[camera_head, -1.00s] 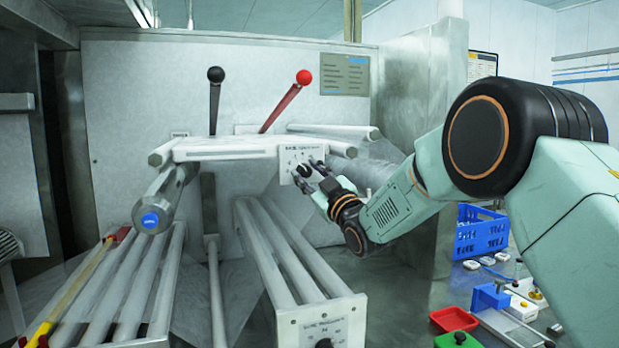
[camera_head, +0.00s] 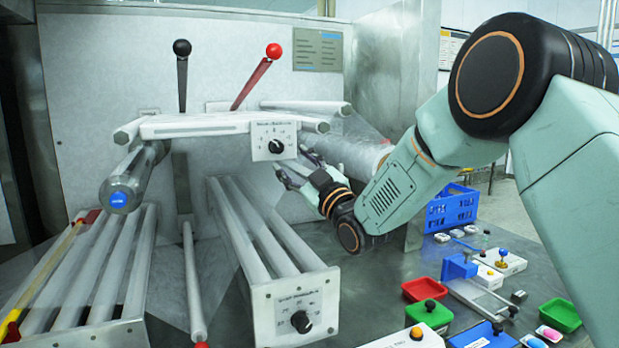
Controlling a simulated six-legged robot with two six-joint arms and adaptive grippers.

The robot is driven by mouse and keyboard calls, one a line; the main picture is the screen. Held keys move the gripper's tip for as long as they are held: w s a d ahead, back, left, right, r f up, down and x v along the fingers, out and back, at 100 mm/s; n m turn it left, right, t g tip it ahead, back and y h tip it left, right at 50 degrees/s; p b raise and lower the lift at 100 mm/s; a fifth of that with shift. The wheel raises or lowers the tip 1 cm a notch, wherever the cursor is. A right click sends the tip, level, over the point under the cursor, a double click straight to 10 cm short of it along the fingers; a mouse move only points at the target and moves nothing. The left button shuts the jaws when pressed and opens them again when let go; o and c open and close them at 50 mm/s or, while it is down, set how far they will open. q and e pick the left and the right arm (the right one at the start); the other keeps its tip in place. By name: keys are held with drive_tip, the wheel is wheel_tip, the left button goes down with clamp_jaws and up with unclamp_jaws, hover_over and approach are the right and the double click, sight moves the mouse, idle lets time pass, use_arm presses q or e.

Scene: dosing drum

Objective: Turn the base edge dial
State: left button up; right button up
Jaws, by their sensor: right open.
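Two dial plates show. The upper dial (camera_head: 275,146) is a black knob on a white plate at the end of the upper rail. The lower dial (camera_head: 301,322) is a black knob on a white plate at the front end of the lower rollers. Their printed labels are too small to read, so I cannot tell which is the base edge dial. My right gripper (camera_head: 294,168) is open and empty, just below and right of the upper dial, apart from its knob. It is well above the lower dial. My left gripper is not in view.
A black-knobbed lever (camera_head: 182,75) and a red-knobbed lever (camera_head: 257,77) stand behind the rail. A blue crate (camera_head: 452,208), a red tray (camera_head: 425,288) and a green tray (camera_head: 560,315) lie at right. Steel table shows clear between the lower plate and trays.

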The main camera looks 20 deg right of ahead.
drive_tip(key=shift+v, duration=2.95)
drive_tip(key=shift+r, duration=0.1)
drive_tip(key=shift+c, duration=0.2)
